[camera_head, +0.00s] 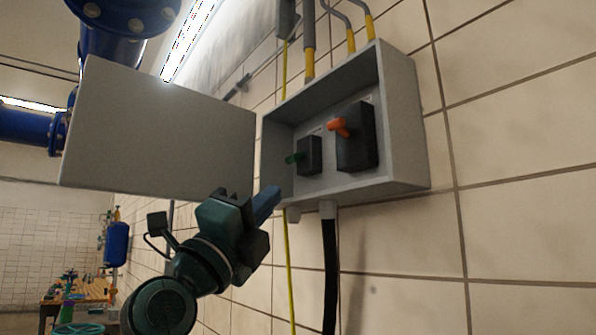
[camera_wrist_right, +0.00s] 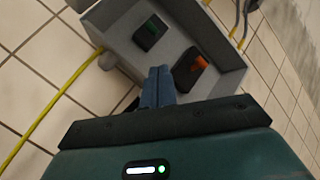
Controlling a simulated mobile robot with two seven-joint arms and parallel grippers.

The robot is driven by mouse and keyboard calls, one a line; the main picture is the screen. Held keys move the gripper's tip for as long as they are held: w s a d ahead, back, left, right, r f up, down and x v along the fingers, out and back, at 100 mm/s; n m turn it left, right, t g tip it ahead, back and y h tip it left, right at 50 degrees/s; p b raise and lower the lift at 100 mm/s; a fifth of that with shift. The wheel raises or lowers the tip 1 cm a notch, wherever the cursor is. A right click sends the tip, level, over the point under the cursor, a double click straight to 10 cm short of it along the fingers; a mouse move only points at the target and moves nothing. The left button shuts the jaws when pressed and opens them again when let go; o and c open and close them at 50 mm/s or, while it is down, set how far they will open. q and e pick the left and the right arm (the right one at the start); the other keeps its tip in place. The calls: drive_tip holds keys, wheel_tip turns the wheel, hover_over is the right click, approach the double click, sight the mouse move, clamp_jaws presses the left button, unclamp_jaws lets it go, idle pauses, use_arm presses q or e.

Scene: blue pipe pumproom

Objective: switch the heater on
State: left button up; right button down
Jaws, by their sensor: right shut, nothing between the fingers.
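A grey switch box (camera_head: 404,150) is fixed to the tiled wall, with its door (camera_head: 160,130) swung open to the left. Inside are a small dark switch with a green lever (camera_head: 294,158) and a larger dark switch with an orange lever (camera_head: 339,126). In the right wrist view the green lever (camera_wrist_right: 151,29) and the orange lever (camera_wrist_right: 201,62) both show. My right gripper (camera_head: 266,199) is shut and empty, just below and left of the box, apart from both levers. Its blue fingers also show in the wrist view (camera_wrist_right: 158,88). My left gripper is out of view.
Grey conduits with yellow ends (camera_head: 308,62) enter the box top. A black cable (camera_head: 330,270) and a yellow line (camera_head: 290,270) run down the wall below. Blue pipes (camera_head: 25,128) are at left, with a cluttered table (camera_head: 85,290) far off. The wall at right is clear.

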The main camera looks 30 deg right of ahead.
sight(298, 157)
drive_tip(key=p+x, duration=0.3)
drive_tip(key=x, duration=0.5)
drive_tip(key=shift+w+d+r, duration=0.15)
drive_tip(key=shift+d+r, duration=0.1)
drive_tip(key=shift+w+d+r, duration=0.1)
drive_tip(key=shift+d+r, duration=0.1)
drive_tip(key=shift+d, duration=0.05)
drive_tip(key=shift+w+d+r, duration=0.15)
drive_tip(key=shift+d, duration=0.1)
use_arm(q)
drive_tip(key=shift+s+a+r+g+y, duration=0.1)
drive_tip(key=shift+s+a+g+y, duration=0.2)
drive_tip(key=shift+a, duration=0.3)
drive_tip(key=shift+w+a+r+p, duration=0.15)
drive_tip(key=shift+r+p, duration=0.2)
drive_tip(key=shift+p, duration=0.1)
use_arm(e)
drive_tip(key=shift+r, duration=0.1)
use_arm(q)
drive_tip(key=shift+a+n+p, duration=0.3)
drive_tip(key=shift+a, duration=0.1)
use_arm(e)
drive_tip(key=shift+a+r, duration=0.2)
drive_tip(key=shift+a, duration=0.05)
